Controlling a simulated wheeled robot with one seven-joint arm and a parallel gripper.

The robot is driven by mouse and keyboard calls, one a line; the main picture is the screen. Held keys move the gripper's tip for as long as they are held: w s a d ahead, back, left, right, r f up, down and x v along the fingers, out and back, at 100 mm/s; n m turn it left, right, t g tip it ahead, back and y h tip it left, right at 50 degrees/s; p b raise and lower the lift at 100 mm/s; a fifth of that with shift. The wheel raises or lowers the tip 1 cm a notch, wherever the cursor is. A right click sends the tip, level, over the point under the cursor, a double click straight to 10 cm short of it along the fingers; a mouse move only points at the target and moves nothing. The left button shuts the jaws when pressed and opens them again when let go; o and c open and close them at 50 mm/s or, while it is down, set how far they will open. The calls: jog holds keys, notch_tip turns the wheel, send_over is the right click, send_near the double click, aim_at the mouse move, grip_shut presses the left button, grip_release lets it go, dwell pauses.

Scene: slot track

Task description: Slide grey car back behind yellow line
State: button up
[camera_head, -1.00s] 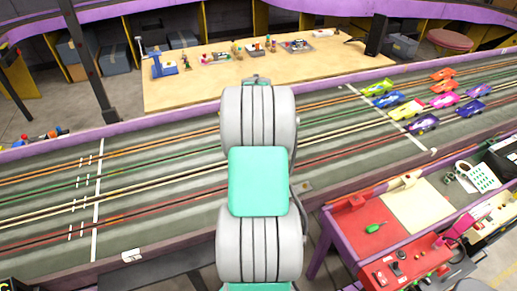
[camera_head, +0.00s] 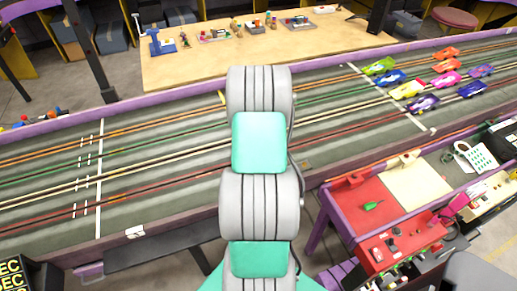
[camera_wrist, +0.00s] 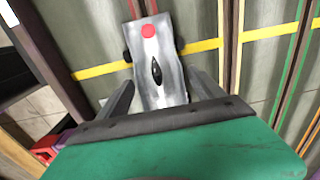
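The grey car (camera_wrist: 160,75) shows in the wrist view, a narrow silver body with a red dot near its far end and a dark oval cockpit. It lies across the yellow line (camera_wrist: 100,70), with parts of its body on both sides of it. My gripper (camera_wrist: 160,82) is open, with one dark finger on each side of the car's near half. I cannot tell whether either finger touches it. In the head view my arm hides the car and gripper; only a short bit of the yellow line (camera_head: 222,98) shows beside the arm.
Several coloured cars (camera_head: 410,89) stand on the far right of the slot track (camera_head: 330,120), near a white line. A wooden table (camera_head: 330,55) with small items lies behind the track. A red-topped bench (camera_head: 362,205) stands at the front right. The track's left part is clear of cars.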

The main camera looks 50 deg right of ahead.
jog(key=c, duration=1.3)
jog(key=o, duration=0.9)
jog(key=c, duration=0.4)
jog(key=shift+o, duration=0.2)
jog(key=shift+s+d+b, duration=0.2)
jog(key=shift+s+d, duration=0.45)
jog(key=shift+d, duration=0.45)
jog(key=shift+s+d+b, duration=0.15)
jog(key=shift+s+d, duration=0.45)
jog(key=shift+d, duration=0.45)
jog(key=shift+s+d+b, duration=0.2)
jog(key=shift+s+d, duration=0.45)
jog(key=shift+d, duration=0.45)
jog(key=o, duration=1.1)
jog(key=shift+c, duration=0.2)
